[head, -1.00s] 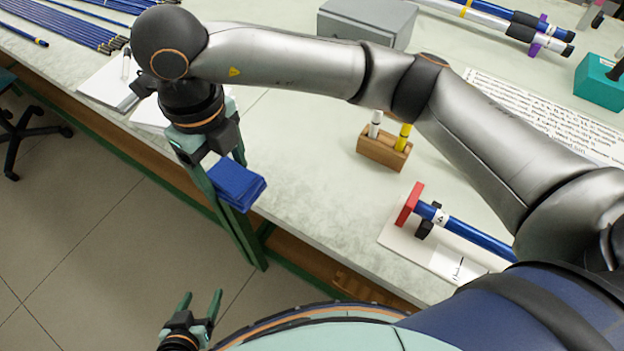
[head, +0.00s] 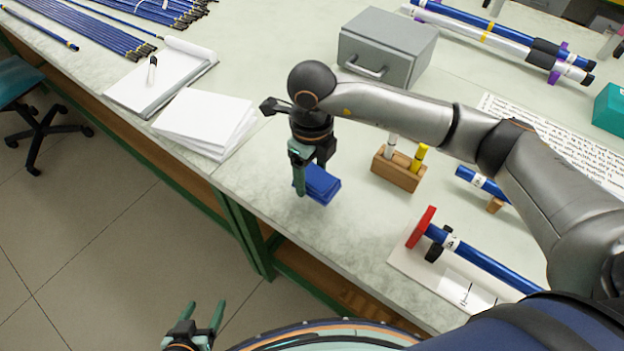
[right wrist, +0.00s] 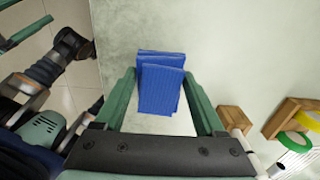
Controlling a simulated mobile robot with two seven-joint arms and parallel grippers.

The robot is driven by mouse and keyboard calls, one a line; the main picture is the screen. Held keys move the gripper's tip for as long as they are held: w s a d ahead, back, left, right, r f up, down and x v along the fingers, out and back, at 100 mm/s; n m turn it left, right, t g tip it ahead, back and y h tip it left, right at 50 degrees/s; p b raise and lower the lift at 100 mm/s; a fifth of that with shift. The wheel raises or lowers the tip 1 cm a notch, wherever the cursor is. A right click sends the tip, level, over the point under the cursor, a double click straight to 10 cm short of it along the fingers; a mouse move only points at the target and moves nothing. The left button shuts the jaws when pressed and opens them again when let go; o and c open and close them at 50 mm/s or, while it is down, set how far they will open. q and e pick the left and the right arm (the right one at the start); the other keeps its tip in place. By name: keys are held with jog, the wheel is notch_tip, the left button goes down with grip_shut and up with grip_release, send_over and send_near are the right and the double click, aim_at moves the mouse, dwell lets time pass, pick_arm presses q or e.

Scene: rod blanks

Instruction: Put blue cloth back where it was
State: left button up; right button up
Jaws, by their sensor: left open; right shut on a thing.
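The blue cloth (head: 320,184) is folded into a small pad. It hangs from my right gripper (head: 312,170), over the table near its front edge; I cannot tell whether it touches the top. In the right wrist view the cloth (right wrist: 160,85) lies between the two green fingers of the right gripper (right wrist: 160,95). My left gripper (head: 206,316) is open and empty, low in front of the table and over the floor.
A wooden block (head: 398,171) with a white and a yellow marker stands right of the cloth. Paper sheets (head: 205,122) lie to the left, a grey box (head: 388,48) behind. A blue rod (head: 485,262) rests in a fixture with a red plate (head: 421,227) at right. Bare tabletop surrounds the cloth.

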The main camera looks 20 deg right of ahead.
aim_at(312, 183)
jog(key=shift+f, duration=1.6)
jog(key=shift+f, duration=0.1)
jog(key=shift+f+b, duration=0.15)
jog(key=shift+b, duration=0.15)
jog(key=o, duration=1.2)
jog(key=shift+c, duration=0.2)
notch_tip(312, 183, up, 13)
jog(key=shift+f+p, duration=0.2)
jog(key=shift+p, duration=0.1)
